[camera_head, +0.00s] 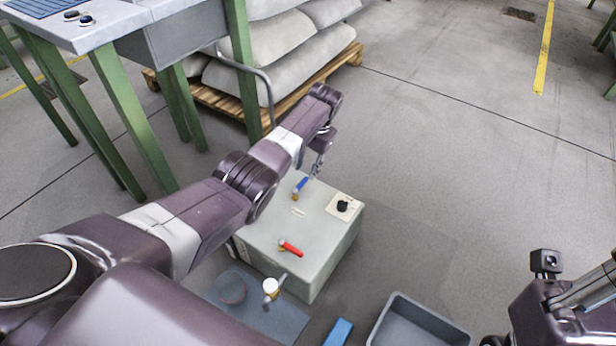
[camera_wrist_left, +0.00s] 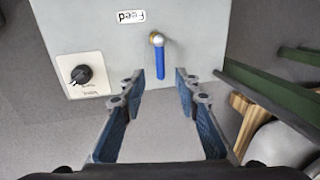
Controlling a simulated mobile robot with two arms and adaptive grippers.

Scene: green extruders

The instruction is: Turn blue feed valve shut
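The blue feed valve handle (camera_head: 300,185) sits on top of a pale grey-green box (camera_head: 323,260). In the left wrist view the blue handle (camera_wrist_left: 160,62) hangs from a brass fitting below a "Feed" label (camera_wrist_left: 131,17). My left gripper (camera_wrist_left: 158,92) is open, its two blue-padded fingers spread on either side of the line of the handle. The handle's free end lies near the level of the fingertips, with nothing visibly gripped. In the head view the left gripper (camera_head: 318,160) is just beyond the blue handle. Part of my right arm (camera_head: 565,308) shows at lower right; its fingers are unclear.
A red handle (camera_head: 291,247) and a black knob (camera_head: 343,206) are also on the box. A grey bin (camera_head: 425,328), a blue block (camera_head: 338,332) and a dark mat (camera_head: 285,318) lie in front. Sacks on a pallet (camera_head: 330,68) stand behind.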

